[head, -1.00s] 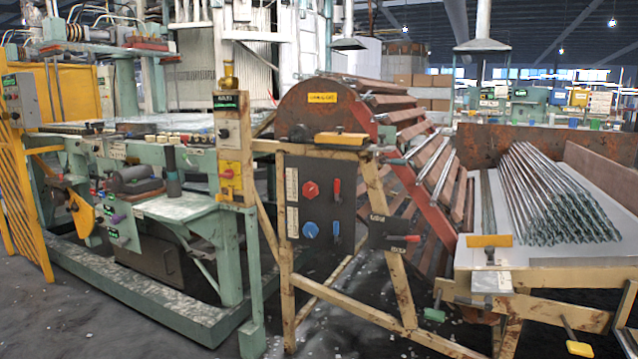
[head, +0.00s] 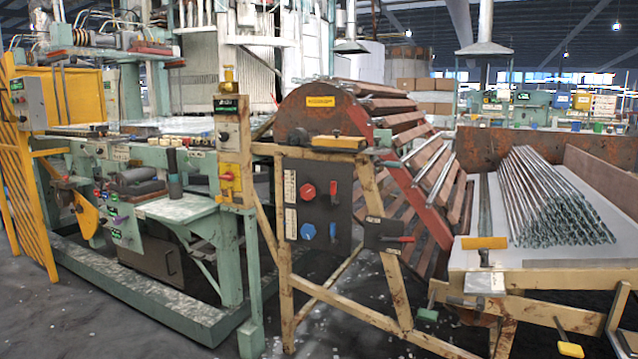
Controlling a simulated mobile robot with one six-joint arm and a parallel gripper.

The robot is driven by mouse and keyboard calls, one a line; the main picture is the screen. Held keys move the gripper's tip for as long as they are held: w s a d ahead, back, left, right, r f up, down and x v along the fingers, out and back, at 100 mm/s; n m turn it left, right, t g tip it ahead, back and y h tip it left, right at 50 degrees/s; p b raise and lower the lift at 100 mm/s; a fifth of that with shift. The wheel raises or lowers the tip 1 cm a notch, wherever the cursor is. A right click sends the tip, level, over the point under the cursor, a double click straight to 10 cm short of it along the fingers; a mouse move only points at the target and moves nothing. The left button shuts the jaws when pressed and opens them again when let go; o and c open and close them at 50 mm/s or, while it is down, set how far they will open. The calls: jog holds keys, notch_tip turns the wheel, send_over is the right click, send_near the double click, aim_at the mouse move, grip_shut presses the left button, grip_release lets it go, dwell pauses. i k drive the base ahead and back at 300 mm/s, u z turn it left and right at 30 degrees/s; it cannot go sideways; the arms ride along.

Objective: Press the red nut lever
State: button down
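A dark panel (head: 319,262) is mounted on the rusty cream frame below the slatted drum in the head view. On its upper part are a red nut-shaped knob (head: 307,191) and, just right of it, a small upright red lever (head: 333,188). Below them are a blue knob (head: 308,231) and an upright blue lever (head: 333,231). A separate red-handled lever (head: 402,239) sticks out to the right from a dark plate on the frame leg. I cannot tell which red part is the one named. My gripper is not in view.
A green machine (head: 183,209) with a low base stands at left beside a yellow mesh guard (head: 15,190). The slatted drum (head: 323,110) feeds toward a table (head: 530,283) of glass tubes (head: 555,195) at right. Dark floor shows in front, with frame legs and a diagonal brace crossing it.

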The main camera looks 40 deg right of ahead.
aim_at(334, 202)
jog(key=z, duration=0.1)
jog(key=i, duration=0.95)
jog(key=u, duration=0.05)
